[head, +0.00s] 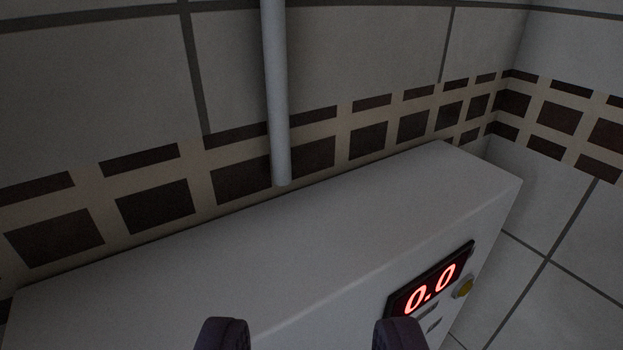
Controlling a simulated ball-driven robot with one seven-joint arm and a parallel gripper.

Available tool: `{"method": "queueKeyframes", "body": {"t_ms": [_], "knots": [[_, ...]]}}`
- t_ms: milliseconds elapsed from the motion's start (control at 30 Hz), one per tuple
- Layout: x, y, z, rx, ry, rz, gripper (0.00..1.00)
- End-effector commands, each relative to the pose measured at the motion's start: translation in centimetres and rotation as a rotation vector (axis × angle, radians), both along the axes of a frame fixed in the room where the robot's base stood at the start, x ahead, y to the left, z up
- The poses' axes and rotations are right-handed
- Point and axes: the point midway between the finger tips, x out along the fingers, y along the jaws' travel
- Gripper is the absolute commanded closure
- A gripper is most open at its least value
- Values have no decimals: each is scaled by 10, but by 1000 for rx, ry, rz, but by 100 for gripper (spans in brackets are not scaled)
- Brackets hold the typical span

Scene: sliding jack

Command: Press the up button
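A white box-shaped unit (250,235) stands against the tiled wall. Its front face carries a dark panel with a red display (432,288) reading 0.0. A round yellow button (463,288) sits at the right of the display. Below the display are small grey marks or keys (434,325), partly hidden behind my right finger. I cannot tell which control is the up button. My gripper (311,334) is open and empty at the bottom edge, its two dark fingers wide apart. The right finger overlaps the panel's lower left in the picture; no contact can be made out.
A pale vertical pole (276,95) comes down at the back of the unit, near the wall. Tiled walls with a dark-square band (365,140) meet in a corner at the right. Tiled surface (540,300) shows right of the unit, with nothing standing there.

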Motion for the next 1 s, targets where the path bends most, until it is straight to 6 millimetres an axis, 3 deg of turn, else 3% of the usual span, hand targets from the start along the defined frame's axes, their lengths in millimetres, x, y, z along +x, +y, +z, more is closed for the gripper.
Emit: {"method": "queueKeyframes", "body": {"t_ms": [33,200,1000], "knots": [[0,0,0,0,0,0,65],[0,0,0,0,1,0,100],[0,0,0,0,1,0,100]]}}
